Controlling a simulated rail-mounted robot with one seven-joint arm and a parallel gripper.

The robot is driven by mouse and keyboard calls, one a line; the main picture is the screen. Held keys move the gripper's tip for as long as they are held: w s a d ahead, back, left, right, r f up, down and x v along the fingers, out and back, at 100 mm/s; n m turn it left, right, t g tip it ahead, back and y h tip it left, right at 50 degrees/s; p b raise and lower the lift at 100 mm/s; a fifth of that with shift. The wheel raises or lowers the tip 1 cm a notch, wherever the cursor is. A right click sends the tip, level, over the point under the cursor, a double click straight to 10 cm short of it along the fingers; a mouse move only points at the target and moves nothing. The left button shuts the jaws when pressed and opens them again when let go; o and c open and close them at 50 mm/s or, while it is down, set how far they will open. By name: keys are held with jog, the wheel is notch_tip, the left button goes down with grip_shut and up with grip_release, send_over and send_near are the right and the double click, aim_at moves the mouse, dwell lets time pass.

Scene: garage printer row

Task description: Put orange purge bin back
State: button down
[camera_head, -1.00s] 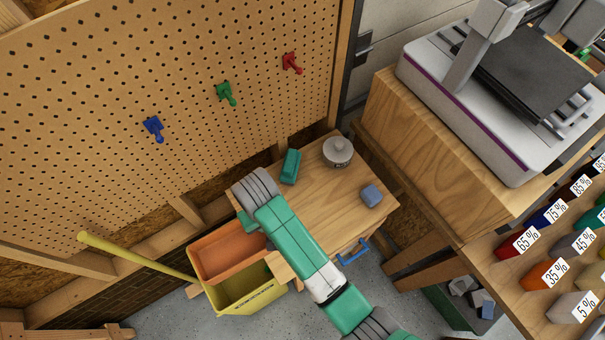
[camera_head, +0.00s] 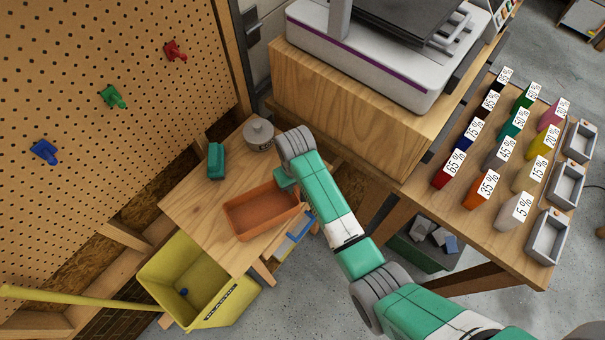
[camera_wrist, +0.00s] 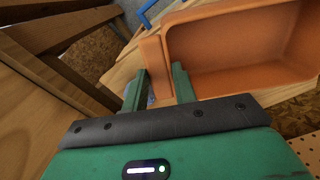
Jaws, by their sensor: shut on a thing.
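The orange purge bin (camera_head: 250,222) is an empty open-topped box, upright over the right front part of the small wooden table (camera_head: 190,205). I cannot tell whether it touches the tabletop. My gripper (camera_head: 287,181) is at the bin's right end; its fingers are mostly hidden in the head view. In the wrist view, the two green fingers of my gripper (camera_wrist: 158,80) are shut on the tab at the end of the orange bin (camera_wrist: 235,50), whose cavity opens to the right.
A green block (camera_head: 216,161) and a grey lidded pot (camera_head: 260,135) stand at the table's back. A yellow bin (camera_head: 160,264) with a small blue object (camera_head: 184,292) inside stands at front left. The printer cabinet (camera_head: 345,105) rises close behind my arm.

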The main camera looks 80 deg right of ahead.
jog(key=d+f, duration=0.1)
jog(key=s+d+f, duration=0.1)
jog(key=d, duration=0.1)
jog(key=s+d+f+b, duration=0.1)
jog(key=shift+s+d+f, duration=0.25)
jog(key=shift+f, duration=0.2)
jog(key=c, duration=1.1)
grip_release()
jog(key=shift+f, duration=0.15)
notch_tip(320, 180, up, 12)
jog(key=shift+a+r+p, duration=0.1)
jog(key=shift+r+p, duration=0.05)
jog(key=shift+p, duration=0.9)
